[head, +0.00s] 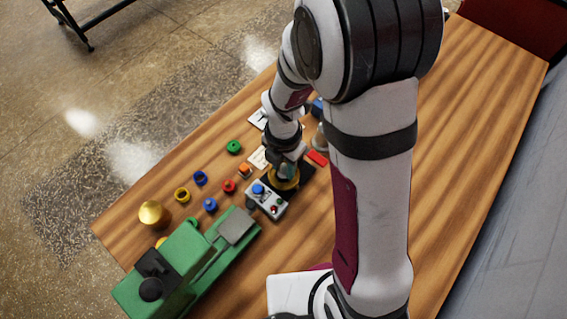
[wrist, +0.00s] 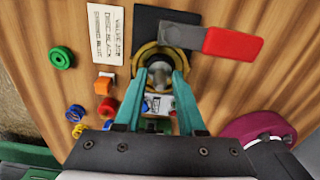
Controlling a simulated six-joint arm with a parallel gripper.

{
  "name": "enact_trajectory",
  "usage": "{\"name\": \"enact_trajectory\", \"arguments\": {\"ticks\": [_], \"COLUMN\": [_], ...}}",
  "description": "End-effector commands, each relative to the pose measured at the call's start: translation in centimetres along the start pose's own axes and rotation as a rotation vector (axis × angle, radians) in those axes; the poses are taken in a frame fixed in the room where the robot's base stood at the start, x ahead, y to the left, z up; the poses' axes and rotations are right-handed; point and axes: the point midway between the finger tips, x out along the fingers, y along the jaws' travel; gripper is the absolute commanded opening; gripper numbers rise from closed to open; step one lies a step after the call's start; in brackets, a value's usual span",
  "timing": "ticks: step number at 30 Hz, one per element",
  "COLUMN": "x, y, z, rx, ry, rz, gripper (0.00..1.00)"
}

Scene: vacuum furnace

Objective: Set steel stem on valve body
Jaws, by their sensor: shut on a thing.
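The valve body (wrist: 143,57) is a round brass ring on a black mat (wrist: 146,18); it also shows in the head view (head: 283,185), partly covered by my gripper. My gripper (wrist: 158,80) points down over it, its two teal fingers closed on a grey metal piece, which looks like the steel stem (wrist: 158,69). The stem is over or within the ring's opening; I cannot tell whether it touches the body. In the head view my gripper (head: 287,169) is directly above the valve body, and the stem is hidden.
A red-handled lever (wrist: 234,43) lies by the ring's right side. A grey control box (head: 267,199) with buttons is close by. Coloured rings, including a green one (head: 233,146), a printed card (wrist: 104,35), a brass knob (head: 153,213) and a green machine (head: 185,262) share the table.

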Motion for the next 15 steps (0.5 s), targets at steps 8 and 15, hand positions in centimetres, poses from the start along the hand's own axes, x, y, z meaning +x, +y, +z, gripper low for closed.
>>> {"name": "enact_trajectory", "arguments": {"ticks": [8, 15], "x": [0.24, 0.28], "y": [-0.01, -0.01], "z": [-0.01, -0.01], "rx": [0.000, 0.000], "ry": [0.000, 0.000], "rz": [0.000, 0.000], "gripper": [0.00, 0.69]}}
